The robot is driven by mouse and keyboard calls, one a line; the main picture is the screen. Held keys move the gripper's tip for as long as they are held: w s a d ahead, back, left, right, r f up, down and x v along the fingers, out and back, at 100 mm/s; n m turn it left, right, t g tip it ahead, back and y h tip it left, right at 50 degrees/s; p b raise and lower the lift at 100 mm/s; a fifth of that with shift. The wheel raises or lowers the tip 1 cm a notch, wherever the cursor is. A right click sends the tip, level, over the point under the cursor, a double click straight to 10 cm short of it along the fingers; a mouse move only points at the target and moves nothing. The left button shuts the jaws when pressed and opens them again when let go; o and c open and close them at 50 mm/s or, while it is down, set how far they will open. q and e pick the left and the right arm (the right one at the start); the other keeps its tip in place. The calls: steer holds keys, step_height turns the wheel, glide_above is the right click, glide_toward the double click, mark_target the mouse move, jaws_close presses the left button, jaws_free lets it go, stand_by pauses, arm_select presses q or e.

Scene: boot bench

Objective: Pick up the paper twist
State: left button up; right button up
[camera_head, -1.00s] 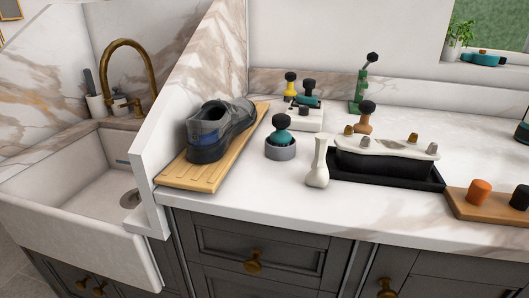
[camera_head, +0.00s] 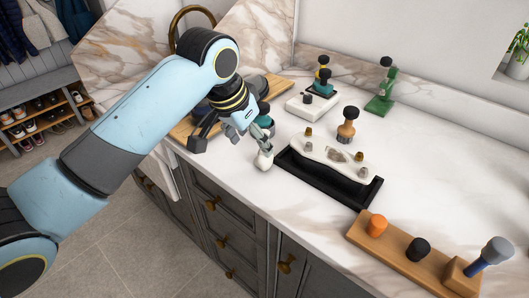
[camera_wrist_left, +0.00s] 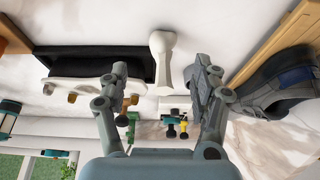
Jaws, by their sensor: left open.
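The paper twist is a white, narrow-necked piece (camera_head: 264,160) at the counter's front edge, left of the black tray. My left gripper (camera_head: 256,136) is just above it in the head view and covers its upper part. In the left wrist view the paper twist (camera_wrist_left: 162,60) lies between the two open fingers of the left gripper (camera_wrist_left: 162,70), with a gap on each side. I cannot tell whether any finger touches it. My right gripper is in neither view.
A black tray (camera_head: 367,193) holding a white piece with knobs (camera_head: 334,156) stands close on the right. A dark shoe (camera_wrist_left: 275,88) is near the gripper's other side. A wooden block (camera_head: 388,250) with orange and black knobs is at the front right.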

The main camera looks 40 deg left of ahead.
arm_select(q)
steer(key=w+f, duration=0.1)
steer(key=w, duration=0.2)
steer(key=w+f, duration=0.1)
steer(key=shift+w+a+f, duration=0.2)
steer(key=shift+w+f, duration=0.05)
steer(key=shift+f, duration=0.1)
steer(key=shift+p+x, duration=0.5)
steer(key=shift+x, duration=2.25)
steer(key=shift+s, duration=0.1)
steer(key=c, duration=1)
